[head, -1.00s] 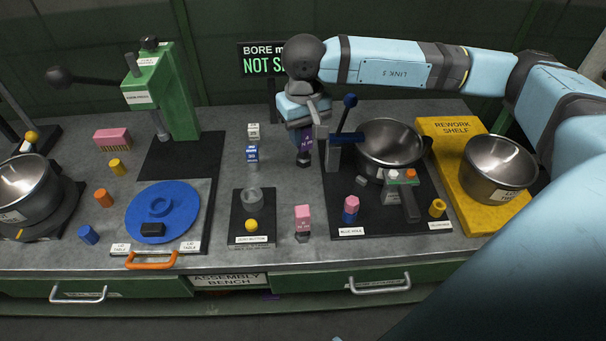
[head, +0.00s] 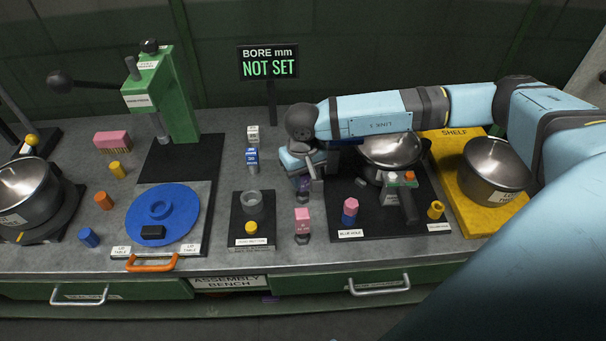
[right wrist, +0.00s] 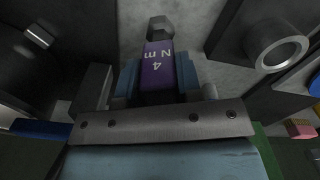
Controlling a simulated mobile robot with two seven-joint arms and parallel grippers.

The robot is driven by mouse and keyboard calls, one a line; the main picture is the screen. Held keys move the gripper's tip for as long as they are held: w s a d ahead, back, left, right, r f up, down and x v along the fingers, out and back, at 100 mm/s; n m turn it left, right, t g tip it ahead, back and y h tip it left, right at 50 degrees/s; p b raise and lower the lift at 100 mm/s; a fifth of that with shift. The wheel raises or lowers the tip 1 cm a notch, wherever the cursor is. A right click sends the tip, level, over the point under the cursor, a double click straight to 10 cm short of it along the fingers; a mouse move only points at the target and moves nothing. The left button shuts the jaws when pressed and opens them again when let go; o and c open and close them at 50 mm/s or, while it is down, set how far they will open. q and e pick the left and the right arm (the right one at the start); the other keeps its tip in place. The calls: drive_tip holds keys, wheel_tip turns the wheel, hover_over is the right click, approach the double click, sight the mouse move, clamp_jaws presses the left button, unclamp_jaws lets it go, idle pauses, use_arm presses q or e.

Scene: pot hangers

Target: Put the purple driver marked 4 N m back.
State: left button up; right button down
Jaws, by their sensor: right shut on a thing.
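The purple driver (right wrist: 158,68), marked "4 N m", is held between the fingers of my right gripper (right wrist: 158,82) in the right wrist view. Its grey tip points away from the gripper, over grey bench top. In the head view only a little of the purple driver (head: 303,184) shows below my right gripper (head: 304,178), between the zero button plate and the dark fixture plate. I cannot tell whether its tip touches the bench. A white driver (head: 253,133) and a blue driver (head: 252,157) stand to the left, and a pink driver (head: 302,217) stands nearer the front. My left gripper is out of view.
The zero button plate (head: 240,240) lies left of the pink driver. The fixture plate (head: 385,222) with a lidded pot (head: 391,152) is at right, partly under my arm. A yellow shelf (head: 462,218) bears another pot (head: 494,170). A sign (head: 268,63) stands behind.

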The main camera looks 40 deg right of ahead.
drive_tip(key=shift+f, duration=0.2)
drive_tip(key=c, duration=0.8)
unclamp_jaws()
drive_tip(key=shift+r, duration=0.1)
drive_tip(key=shift+r, duration=0.2)
wheel_tip(320, 180, up, 10)
drive_tip(key=shift+r+b, duration=0.25)
drive_tip(key=shift+b, duration=0.2)
drive_tip(key=shift+r, duration=0.7)
